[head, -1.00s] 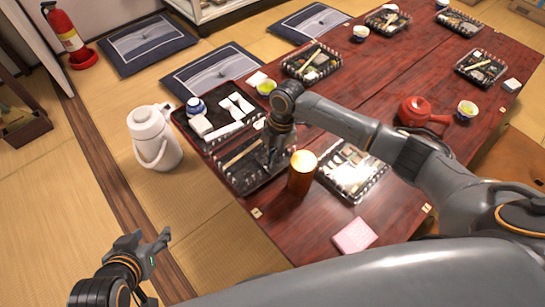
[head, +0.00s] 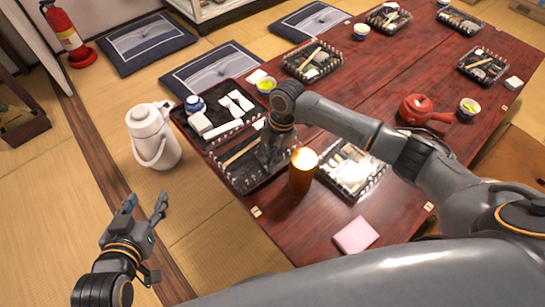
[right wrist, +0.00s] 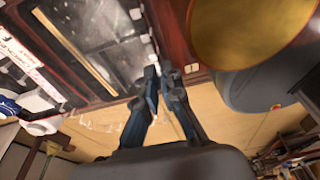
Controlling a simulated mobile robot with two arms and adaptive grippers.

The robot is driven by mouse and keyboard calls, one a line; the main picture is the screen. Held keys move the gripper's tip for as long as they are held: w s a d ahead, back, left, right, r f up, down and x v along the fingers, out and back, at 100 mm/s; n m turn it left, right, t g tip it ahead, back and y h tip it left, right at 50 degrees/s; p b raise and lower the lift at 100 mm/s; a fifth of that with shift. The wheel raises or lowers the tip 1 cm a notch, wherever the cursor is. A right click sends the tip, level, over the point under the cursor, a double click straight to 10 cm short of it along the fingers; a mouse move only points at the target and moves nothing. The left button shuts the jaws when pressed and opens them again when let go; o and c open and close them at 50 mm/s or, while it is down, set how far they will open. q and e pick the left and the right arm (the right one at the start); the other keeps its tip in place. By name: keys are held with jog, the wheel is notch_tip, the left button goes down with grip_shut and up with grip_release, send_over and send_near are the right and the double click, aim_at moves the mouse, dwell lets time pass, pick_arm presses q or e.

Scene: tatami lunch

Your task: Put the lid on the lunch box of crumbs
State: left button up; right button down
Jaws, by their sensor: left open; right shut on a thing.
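The dark lunch box (head: 232,172) is at the near left corner of the red table, with chopsticks along it. It also shows at the upper left of the right wrist view (right wrist: 120,22). My right gripper (head: 268,160) is low at its right end. In the right wrist view its fingers (right wrist: 166,78) are shut at the box's edge on what looks like the rim of a clear lid (right wrist: 95,124). The lid is hard to see, and I cannot tell whether it is seated. My left gripper (head: 146,207) is open and empty over the floor, left of the table.
A lit amber cylinder (head: 301,176) stands close right of my right gripper. Another lunch box (head: 352,172) lies beyond it. A black tray (head: 190,133) with small white items is behind. A pink block (head: 355,236) and red teapot (head: 416,108) are on the table. A white jug (head: 152,135) stands left.

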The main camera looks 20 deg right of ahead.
jog(key=shift+f+b, duration=0.35)
jog(key=shift+b, duration=0.05)
jog(key=shift+f+b, duration=0.3)
jog(key=shift+b, duration=0.05)
pick_arm(q)
jog(key=w+d+r+t+h, duration=0.2)
jog(key=r+t, duration=0.4)
jog(key=r, duration=0.4)
jog(key=shift+w+d+b, duration=0.2)
jog(key=shift+w+b, duration=0.25)
jog(key=shift+w, duration=0.25)
pick_arm(e)
jog(key=shift+f, duration=1.1)
pick_arm(q)
jog(key=shift+r, duration=0.15)
jog(key=shift+f, duration=0.6)
jog(key=shift+s+a+f+g+p, duration=0.1)
jog(key=shift+f+g+p, duration=0.1)
jog(key=shift+f, duration=0.15)
jog(key=shift+a+f+g+p, duration=0.1)
jog(key=shift+f+g, duration=0.1)
jog(key=shift+f, duration=0.15)
pick_arm(e)
jog(key=shift+f, duration=0.1)
pick_arm(q)
jog(key=shift+r, duration=0.25)
pick_arm(e)
jog(key=shift+f, duration=0.2)
